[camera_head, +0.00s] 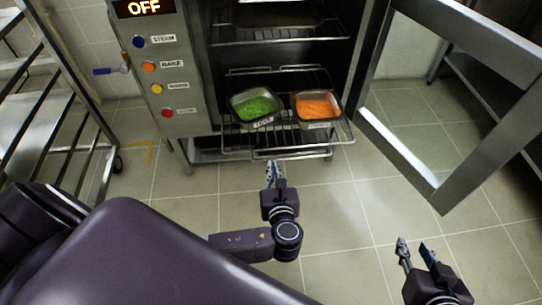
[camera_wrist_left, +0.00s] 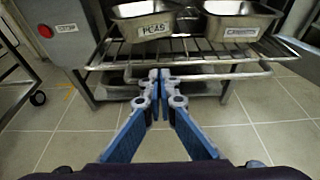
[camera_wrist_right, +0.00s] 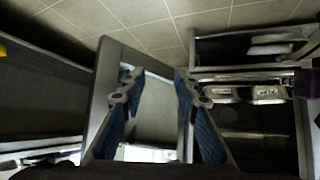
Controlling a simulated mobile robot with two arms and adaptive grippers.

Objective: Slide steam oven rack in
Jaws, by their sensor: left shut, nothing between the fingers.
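The steam oven (camera_head: 285,50) stands with its glass door (camera_head: 425,130) swung open to the right. A wire rack (camera_head: 240,144) sticks out of the oven's lower part. It carries a pan of green peas (camera_head: 255,105) and a pan of orange carrots (camera_head: 316,108). In the left wrist view the rack's front bars (camera_wrist_left: 200,72) lie just ahead of the fingertips. My left gripper (camera_head: 273,168) is shut and empty, just in front of the rack; contact cannot be told. My right gripper (camera_head: 414,250) is open and empty, at the lower right, away from the rack.
The control panel (camera_head: 160,60) with several coloured buttons is left of the opening and its display reads OFF. A metal shelf trolley (camera_head: 50,100) stands at the left, a counter (camera_head: 490,95) at the right. The tiled floor before the oven is clear.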

